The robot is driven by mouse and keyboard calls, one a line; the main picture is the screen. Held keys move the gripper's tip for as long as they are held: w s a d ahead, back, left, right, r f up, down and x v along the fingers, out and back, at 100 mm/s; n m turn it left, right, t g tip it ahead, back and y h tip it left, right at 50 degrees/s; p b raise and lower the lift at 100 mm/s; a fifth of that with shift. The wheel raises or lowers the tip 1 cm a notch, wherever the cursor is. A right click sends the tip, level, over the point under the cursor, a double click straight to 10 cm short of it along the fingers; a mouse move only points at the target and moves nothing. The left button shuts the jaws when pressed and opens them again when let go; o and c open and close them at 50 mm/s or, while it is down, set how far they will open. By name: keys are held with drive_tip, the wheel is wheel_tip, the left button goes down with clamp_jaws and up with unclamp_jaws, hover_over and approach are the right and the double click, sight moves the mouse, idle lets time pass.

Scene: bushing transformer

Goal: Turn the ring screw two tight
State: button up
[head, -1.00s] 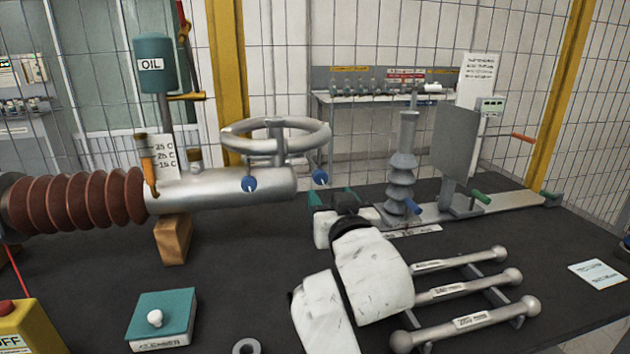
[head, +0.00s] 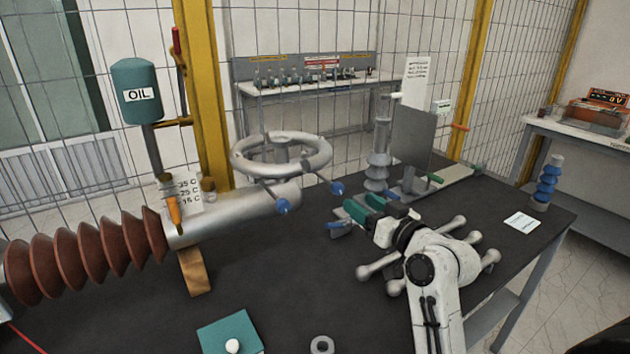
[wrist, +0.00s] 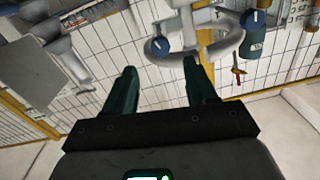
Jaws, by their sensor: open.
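Two blue screws show on the silver pipe and its grey ring (head: 282,155): one blue screw (head: 283,206) by the pipe's end, another blue screw (head: 337,188) farther right. I cannot tell which is screw two. My gripper (head: 345,214) has green fingers, open and empty, to the right of and a little below the right screw, apart from it. In the wrist view the gripper (wrist: 160,68) points toward the ring (wrist: 205,48). A blue screw (wrist: 160,46) lies just beyond the gap between the fingertips, and another (wrist: 252,20) is to the right.
A brown ribbed bushing (head: 85,255) joins the pipe's left end, above a wooden block (head: 195,272). Rods with ball ends (head: 380,266) lie beside my arm. A grey insulator post (head: 378,155) and plate (head: 413,138) stand behind. The dark tabletop left of my arm is mostly clear.

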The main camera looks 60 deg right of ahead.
sight(340, 190)
drive_tip(key=p+x, duration=0.2)
drive_tip(key=x, duration=0.8)
drive_tip(key=shift+w+d, duration=0.15)
drive_tip(key=shift+w, duration=0.2)
drive_tip(key=shift+c, duration=0.2)
drive_tip(key=c, duration=1)
drive_tip(key=shift+m+p, duration=0.5)
drive_tip(key=shift+m, duration=0.8)
drive_tip(key=o, duration=1)
drive_tip(key=shift+o, duration=0.2)
